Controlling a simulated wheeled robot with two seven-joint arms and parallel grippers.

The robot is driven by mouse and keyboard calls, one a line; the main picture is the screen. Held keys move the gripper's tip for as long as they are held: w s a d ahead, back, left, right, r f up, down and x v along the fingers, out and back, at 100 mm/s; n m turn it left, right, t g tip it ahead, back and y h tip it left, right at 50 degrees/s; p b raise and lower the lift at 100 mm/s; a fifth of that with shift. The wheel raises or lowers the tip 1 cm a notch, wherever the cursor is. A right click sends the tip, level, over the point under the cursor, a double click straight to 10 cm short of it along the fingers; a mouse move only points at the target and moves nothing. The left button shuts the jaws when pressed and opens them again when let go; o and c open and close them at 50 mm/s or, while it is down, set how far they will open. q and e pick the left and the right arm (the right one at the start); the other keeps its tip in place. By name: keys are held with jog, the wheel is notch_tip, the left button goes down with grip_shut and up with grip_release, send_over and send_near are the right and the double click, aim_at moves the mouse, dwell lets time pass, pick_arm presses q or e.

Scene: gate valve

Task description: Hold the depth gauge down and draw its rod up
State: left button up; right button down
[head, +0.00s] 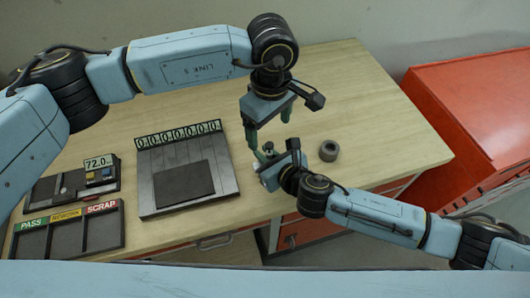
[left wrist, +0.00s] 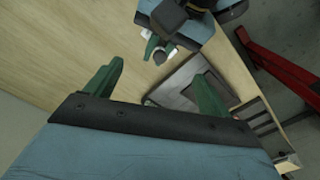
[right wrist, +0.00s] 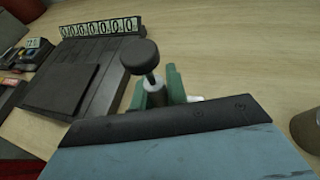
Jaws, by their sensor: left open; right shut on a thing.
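The depth gauge shows best in the right wrist view, with a round black knob (right wrist: 139,57) on top of a thin metal rod (right wrist: 150,80). My right gripper (right wrist: 162,92) is shut on the gauge's body below the knob. In the head view this right gripper (head: 263,165) is low at the table, right of the dark plate. My left gripper (head: 269,134) is open and empty, pointing down above the gauge. The left wrist view shows its two green fingers (left wrist: 158,70) spread apart, with the gauge (left wrist: 166,50) beyond them. The gauge's lower part is mostly hidden by my right gripper.
A dark plate with a row of digits (head: 148,200) lies on the table, left of the grippers. A sorting tray (head: 67,250) and a display holder (head: 45,195) are at the far left. The table's back is clear.

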aim_at(270, 145)
pick_arm(q)
jog(key=shift+c, duration=0.4)
notch_tip(270, 145, up, 7)
jog(key=shift+f+m, duration=0.1)
jog(key=shift+m, duration=1)
jog(key=c, duration=0.8)
notch_tip(270, 145, down, 11)
jog(key=shift+f, duration=0.15)
jog(key=shift+c, duration=0.4)
grip_shut()
